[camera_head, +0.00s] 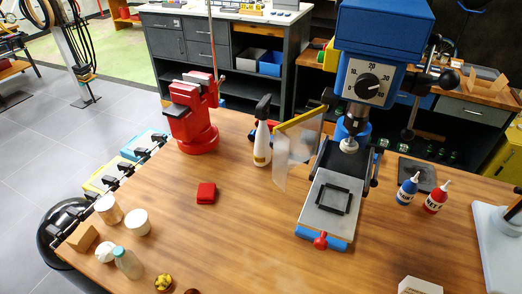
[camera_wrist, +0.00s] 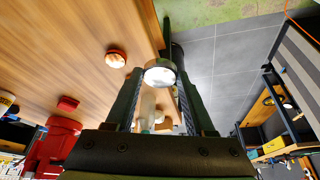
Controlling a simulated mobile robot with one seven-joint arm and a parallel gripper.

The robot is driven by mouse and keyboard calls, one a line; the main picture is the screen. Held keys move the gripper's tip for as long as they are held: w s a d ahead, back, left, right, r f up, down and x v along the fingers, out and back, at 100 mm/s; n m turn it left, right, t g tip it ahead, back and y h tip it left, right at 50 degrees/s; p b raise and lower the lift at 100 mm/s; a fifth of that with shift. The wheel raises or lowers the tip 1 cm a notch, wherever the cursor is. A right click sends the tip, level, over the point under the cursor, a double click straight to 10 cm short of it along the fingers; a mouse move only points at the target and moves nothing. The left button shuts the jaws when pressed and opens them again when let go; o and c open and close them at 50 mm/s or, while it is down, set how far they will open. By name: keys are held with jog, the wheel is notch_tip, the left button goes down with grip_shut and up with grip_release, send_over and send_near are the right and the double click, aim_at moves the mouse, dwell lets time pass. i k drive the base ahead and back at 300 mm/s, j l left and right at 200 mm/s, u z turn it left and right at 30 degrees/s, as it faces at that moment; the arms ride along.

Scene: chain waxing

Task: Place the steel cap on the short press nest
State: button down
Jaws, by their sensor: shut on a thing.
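My gripper (camera_wrist: 158,82) shows only in the wrist view. Its two dark fingers are closed on a round, pale, shiny-faced piece with a dark rim, which I take as the steel cap (camera_wrist: 159,76). The fingers partly hide its sides. In the head view, the blue press (camera_head: 385,30) stands at the right of the bench. A black square frame (camera_head: 333,198), likely the short press nest, lies on its grey plate (camera_head: 318,220). No piece shows inside the frame. The held cap is well apart from the press, which I cannot make out in the wrist view.
A clear guard (camera_head: 292,155) stands at the press's left. A red vise (camera_head: 195,120), a white bottle (camera_head: 262,145) and a red block (camera_head: 206,193) stand on the bench. Jars crowd the front left, including a white one (camera_head: 138,222). The middle foreground is mostly clear.

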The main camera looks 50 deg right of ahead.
aim_at(334, 198)
jog(key=k+z, duration=0.25)
jog(key=k, duration=0.4)
jog(key=k+l+z, duration=0.1)
jog(key=k+z, duration=0.15)
jog(key=k, duration=0.4)
jog(key=k+l+z, duration=0.1)
jog(key=l+z, duration=0.2)
jog(key=l, duration=0.75)
jog(key=l+z, duration=0.35)
jog(key=l, duration=0.65)
jog(key=i+l, duration=0.2)
jog(key=l+z, duration=0.05)
jog(key=l, duration=0.05)
